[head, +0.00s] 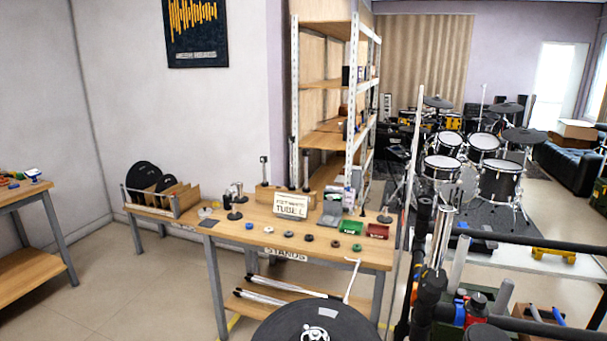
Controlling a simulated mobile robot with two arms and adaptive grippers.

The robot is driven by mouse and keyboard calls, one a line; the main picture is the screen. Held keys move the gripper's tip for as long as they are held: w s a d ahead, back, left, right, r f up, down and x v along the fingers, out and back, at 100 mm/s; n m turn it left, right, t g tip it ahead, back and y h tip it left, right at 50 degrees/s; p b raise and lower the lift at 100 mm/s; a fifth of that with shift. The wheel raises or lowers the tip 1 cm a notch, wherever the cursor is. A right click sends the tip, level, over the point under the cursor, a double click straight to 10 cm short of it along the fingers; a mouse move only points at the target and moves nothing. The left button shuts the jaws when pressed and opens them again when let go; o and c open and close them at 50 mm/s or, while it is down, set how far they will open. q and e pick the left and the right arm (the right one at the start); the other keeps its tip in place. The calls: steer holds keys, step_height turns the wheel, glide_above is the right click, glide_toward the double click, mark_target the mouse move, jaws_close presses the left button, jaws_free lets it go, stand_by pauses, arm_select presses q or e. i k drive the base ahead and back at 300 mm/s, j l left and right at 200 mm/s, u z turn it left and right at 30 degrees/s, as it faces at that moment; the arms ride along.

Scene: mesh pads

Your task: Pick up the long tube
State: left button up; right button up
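Long silver tubes lie on the lower shelf of the wooden workbench, under its top. One long tube (264,297) lies along the shelf's front left, and another (298,287) lies behind it to the right. Their right ends are close to a round black disc that cuts into the view below. I cannot tell which of them the task means. A white sign (290,206) on the bench top has writing that seems to end in "TUBE L". Neither of my grippers shows in the head view.
The workbench top (230,233) holds small coloured pieces, a green bin (350,228) and a red bin (377,231). A black rack with dark bars and upright tubes (443,237) fills the lower right. Floor left of the bench (130,285) is clear. A drum kit stands behind.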

mark_target(291, 139)
steer(key=i+j+z, duration=0.1)
steer(key=j+z, duration=0.3)
steer(key=j, duration=0.75)
steer(key=j+z, duration=0.45)
steer(key=j, duration=0.7)
steer(key=k, duration=0.05)
